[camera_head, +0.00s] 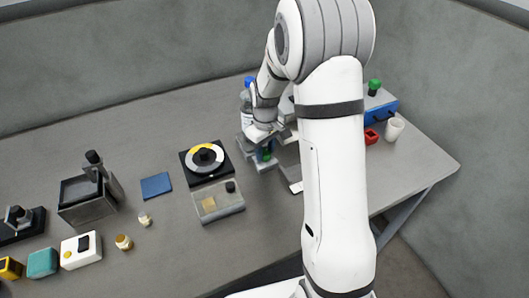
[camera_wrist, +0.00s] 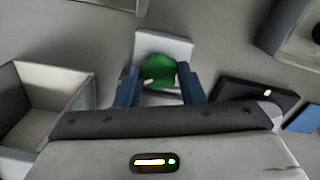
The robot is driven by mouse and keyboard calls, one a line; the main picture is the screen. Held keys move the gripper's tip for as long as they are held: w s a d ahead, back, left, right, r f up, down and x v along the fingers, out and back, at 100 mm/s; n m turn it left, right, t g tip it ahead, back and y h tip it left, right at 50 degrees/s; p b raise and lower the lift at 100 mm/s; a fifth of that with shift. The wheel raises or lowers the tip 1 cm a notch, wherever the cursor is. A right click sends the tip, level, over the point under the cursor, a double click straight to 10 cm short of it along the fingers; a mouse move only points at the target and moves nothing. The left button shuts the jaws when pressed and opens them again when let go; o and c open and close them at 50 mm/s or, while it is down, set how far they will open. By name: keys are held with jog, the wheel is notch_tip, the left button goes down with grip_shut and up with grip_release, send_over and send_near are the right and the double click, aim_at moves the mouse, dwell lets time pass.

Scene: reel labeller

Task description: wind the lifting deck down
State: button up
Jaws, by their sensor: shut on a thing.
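My gripper (camera_head: 264,153) is low over the table in the middle of the head view. In the wrist view its two blue fingers (camera_wrist: 160,86) are shut on a green knob (camera_wrist: 158,69). A light grey plate (camera_wrist: 165,46) shows right behind the knob. In the head view the knob is a small green patch (camera_head: 267,157) beside the fingers. A grey stand (camera_head: 245,146), which looks like the lifting deck, is beside and under the gripper. My arm hides much of it, and I cannot tell its height.
A blue-capped bottle (camera_head: 247,95) stands just behind the gripper. A black plate with a yellow and white disc (camera_head: 204,157) and a clear-topped box (camera_head: 218,203) lie to the left. A white cup (camera_head: 394,129), a red holder (camera_head: 371,136) and a blue box (camera_head: 381,105) are at right.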

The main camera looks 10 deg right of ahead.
aim_at(265, 152)
jog(key=n+b, duration=0.1)
jog(key=n, duration=0.4)
jog(key=shift+w+n+b, duration=0.15)
jog(key=shift+n+b, duration=0.15)
jog(key=shift+b, duration=0.1)
jog(key=shift+r+n+b, duration=0.1)
jog(key=shift+n+b, duration=0.35)
jog(key=shift+n, duration=1.65)
jog(key=o, duration=0.7)
notch_tip(265, 152, up, 8)
jog(key=shift+a+f, duration=0.1)
